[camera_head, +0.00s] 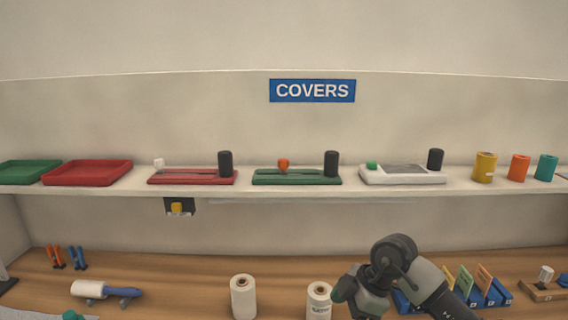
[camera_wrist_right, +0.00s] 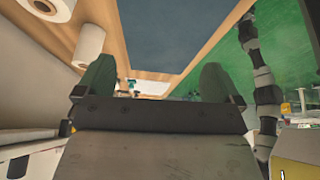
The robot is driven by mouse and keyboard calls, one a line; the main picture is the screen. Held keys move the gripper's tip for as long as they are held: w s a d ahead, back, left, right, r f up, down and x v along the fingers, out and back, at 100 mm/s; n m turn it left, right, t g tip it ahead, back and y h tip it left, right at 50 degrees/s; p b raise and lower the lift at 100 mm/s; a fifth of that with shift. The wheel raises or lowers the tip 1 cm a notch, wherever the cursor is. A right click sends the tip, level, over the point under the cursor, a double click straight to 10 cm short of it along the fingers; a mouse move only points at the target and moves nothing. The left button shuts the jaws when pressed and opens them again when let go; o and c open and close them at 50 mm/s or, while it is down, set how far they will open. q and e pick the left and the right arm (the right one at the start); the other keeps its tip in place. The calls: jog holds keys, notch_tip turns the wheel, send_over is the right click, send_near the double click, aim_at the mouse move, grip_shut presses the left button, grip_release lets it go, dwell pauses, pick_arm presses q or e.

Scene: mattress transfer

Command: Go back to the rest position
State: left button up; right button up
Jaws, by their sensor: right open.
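My right arm (camera_head: 392,270) rises into the head view at the lower right, in front of the wooden worktop. Its gripper cannot be made out there. In the right wrist view, my right gripper (camera_wrist_right: 158,72) shows two dark green fingers spread wide apart. The gap between them is empty and nothing touches the fingertips. My left gripper is not in view.
White rolls (camera_head: 243,297) stand on the worktop (camera_head: 205,275); one is close beside my right arm. Blue holders with coloured cards (camera_head: 483,290) sit right of the arm. Above runs a white shelf (camera_head: 245,190) with trays (camera_head: 87,172) and devices under the COVERS sign (camera_head: 312,91).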

jog(key=s+a+r+n+t+y, duration=0.1)
jog(key=s+a+r+t+y, duration=0.1)
jog(key=a+r+y, duration=0.35)
jog(key=s+a+r+n+t+y, duration=0.1)
jog(key=s+a+r+t+y, duration=0.15)
jog(key=a+y, duration=0.45)
jog(key=w+d+r+m+t+h, duration=0.1)
jog(key=d+m+t+h, duration=0.3)
jog(key=d+m+t, duration=0.65)
jog(key=s+d+f+m+h, duration=0.5)
jog(key=d+f+m+h, duration=0.5)
jog(key=f+h, duration=0.45)
jog(key=s+f+n+g, duration=0.1)
jog(key=s+f+g, duration=0.45)
jog(key=s, duration=0.45)
jog(key=s+f+n+g, duration=0.1)
jog(key=s+f+g, duration=0.4)
jog(key=s, duration=0.4)
notch_tip(320, 180, down, 26)
jog(key=s+g, duration=0.2)
jog(key=s+d+f+g, duration=0.1)
jog(key=s+d+f, duration=0.2)
jog(key=s+f, duration=1.2)
jog(key=shift+y, duration=0.3)
